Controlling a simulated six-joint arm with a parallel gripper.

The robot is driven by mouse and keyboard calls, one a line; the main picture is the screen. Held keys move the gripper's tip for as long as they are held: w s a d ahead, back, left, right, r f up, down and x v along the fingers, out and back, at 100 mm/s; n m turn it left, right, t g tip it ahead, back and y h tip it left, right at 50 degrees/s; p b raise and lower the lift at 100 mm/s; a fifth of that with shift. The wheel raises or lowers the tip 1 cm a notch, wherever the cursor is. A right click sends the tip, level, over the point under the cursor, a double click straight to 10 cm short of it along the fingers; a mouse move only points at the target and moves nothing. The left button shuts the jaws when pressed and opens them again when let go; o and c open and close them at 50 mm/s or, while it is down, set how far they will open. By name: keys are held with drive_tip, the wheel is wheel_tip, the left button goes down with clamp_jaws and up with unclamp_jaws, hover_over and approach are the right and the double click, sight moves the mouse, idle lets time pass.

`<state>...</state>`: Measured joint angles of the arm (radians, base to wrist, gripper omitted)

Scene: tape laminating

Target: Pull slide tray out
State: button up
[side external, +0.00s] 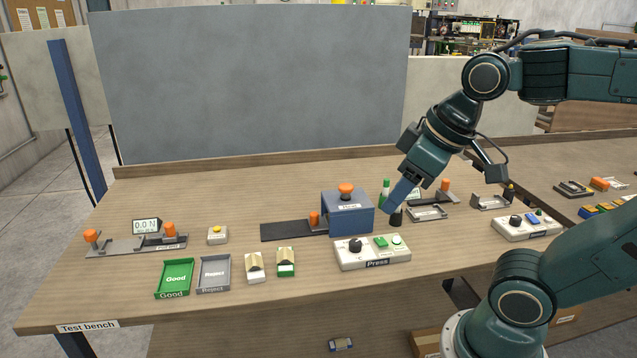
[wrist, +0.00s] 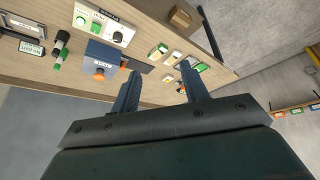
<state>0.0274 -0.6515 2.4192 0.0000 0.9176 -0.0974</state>
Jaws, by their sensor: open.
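The slide tray is a flat dark plate (side external: 285,231) that runs out to the left from a blue box (side external: 347,212) on the bench. An orange knob (side external: 314,218) stands on the plate close to the box's left side, and another orange knob (side external: 346,188) is on top of the box. In the wrist view the blue box (wrist: 103,54) is left of the fingers, with an orange knob (wrist: 99,74) on it. My gripper (side external: 393,206) is above the bench, to the right of the box and apart from the tray. In the wrist view its two fingers (wrist: 159,70) are spread and empty.
A white Press control box (side external: 373,252) sits in front of the blue box. Green and black upright items (side external: 385,190) stand near my gripper. Green Good (side external: 174,278) and grey Reject (side external: 214,273) trays lie front left. Bench left of the dark plate is partly clear.

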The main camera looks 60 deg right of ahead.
drive_tip(key=w+d+r+n+g, duration=0.1)
drive_tip(key=w+d+r+n, duration=0.15)
drive_tip(key=w, duration=0.55)
drive_tip(key=n+g, duration=0.4)
drive_tip(key=n, duration=0.4)
hover_over(315, 214)
wheel_tip(315, 214, down, 15)
drive_tip(key=shift+w+d+r, duration=0.1)
drive_tip(key=shift+d, duration=0.05)
drive_tip(key=shift+f, duration=6.9)
